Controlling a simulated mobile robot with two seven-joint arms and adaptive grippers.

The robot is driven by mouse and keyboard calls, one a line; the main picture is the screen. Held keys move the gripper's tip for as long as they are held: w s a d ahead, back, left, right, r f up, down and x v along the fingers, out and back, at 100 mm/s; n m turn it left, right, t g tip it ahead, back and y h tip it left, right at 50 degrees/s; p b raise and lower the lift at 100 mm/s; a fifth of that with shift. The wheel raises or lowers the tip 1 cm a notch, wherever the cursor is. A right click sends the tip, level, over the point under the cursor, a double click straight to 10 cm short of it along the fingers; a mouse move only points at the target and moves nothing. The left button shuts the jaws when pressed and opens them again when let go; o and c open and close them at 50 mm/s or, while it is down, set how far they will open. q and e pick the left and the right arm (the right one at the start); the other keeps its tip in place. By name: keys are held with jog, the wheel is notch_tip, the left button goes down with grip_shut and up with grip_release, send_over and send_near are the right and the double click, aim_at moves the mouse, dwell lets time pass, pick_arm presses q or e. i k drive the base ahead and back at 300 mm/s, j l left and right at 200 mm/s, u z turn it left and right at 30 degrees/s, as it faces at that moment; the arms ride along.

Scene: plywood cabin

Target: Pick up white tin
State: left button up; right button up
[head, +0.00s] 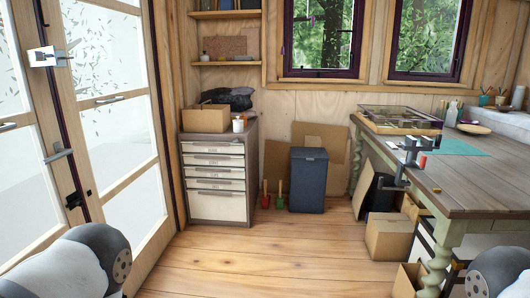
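A small white tin (238,125) stands on top of the grey drawer cabinet (217,133), near its right front edge. It is small in the head view, and its label cannot be read. It stands beside an open cardboard box (206,119). Neither of my grippers is in view. Only rounded grey and white parts of my arms show in the lower left and lower right corners, far from the tin.
A black bag lies behind the cardboard box. A dark blue bin (308,180) stands right of the cabinet, with red and green-based tools between. A workbench (470,185) with a vise fills the right; cardboard boxes (388,236) lie below. Glazed doors line the left. The middle floor is clear.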

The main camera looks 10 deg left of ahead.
aim_at(237, 124)
jog(key=i+j, duration=0.15)
jog(key=i, duration=0.3)
jog(key=i+j+z, duration=0.1)
jog(key=i, duration=0.4)
jog(key=i+j, duration=0.3)
jog(key=i, duration=0.15)
jog(key=i+j+z, duration=0.1)
jog(key=i, duration=0.35)
jog(key=j, duration=0.05)
